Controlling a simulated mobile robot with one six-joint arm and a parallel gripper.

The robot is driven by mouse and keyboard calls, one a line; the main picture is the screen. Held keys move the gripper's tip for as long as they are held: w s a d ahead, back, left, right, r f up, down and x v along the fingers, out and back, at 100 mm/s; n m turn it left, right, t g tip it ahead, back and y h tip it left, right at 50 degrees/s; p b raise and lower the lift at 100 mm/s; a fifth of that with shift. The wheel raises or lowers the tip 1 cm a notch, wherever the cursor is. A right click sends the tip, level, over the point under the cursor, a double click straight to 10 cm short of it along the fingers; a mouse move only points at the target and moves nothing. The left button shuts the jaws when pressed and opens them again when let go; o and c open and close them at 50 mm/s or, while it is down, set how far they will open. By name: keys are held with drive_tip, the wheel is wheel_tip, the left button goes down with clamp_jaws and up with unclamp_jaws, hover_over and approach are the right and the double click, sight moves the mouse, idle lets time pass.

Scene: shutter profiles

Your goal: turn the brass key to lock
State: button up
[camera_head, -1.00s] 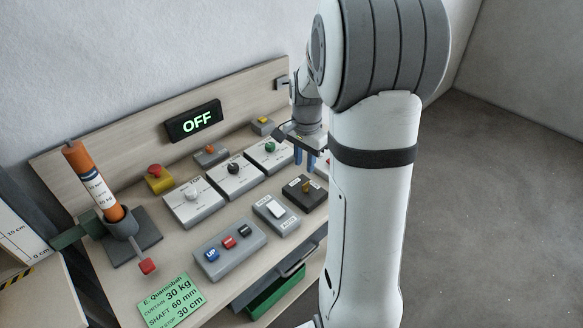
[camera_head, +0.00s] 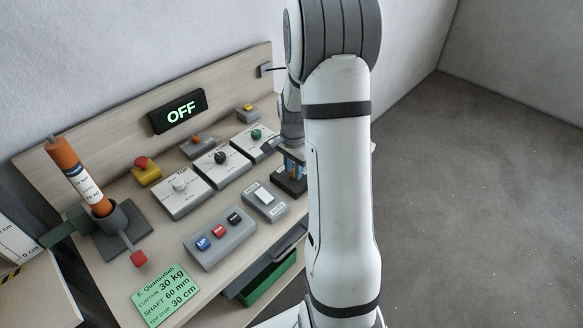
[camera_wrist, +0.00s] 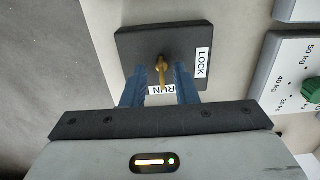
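The brass key (camera_wrist: 161,67) stands in a black switch box (camera_wrist: 132,44) marked LOCK and RUN. In the wrist view the key's handle points down toward the RUN label (camera_wrist: 158,90), and the LOCK label (camera_wrist: 202,62) is to its right. My gripper (camera_wrist: 161,76) is open, with one blue finger on each side of the key and gaps visible between. In the head view my gripper (camera_head: 293,165) is over the black switch box (camera_head: 288,185), partly hiding it and the key.
A grey rocker-switch box (camera_head: 264,202) stands close beside the key box. Dial boxes (camera_head: 220,164) lie behind and to the left. A display (camera_head: 178,112) reads OFF. A green drawer or bin (camera_head: 268,280) is below the bench edge.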

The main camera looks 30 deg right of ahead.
drive_tip(key=shift+c, duration=0.3)
clamp_jaws()
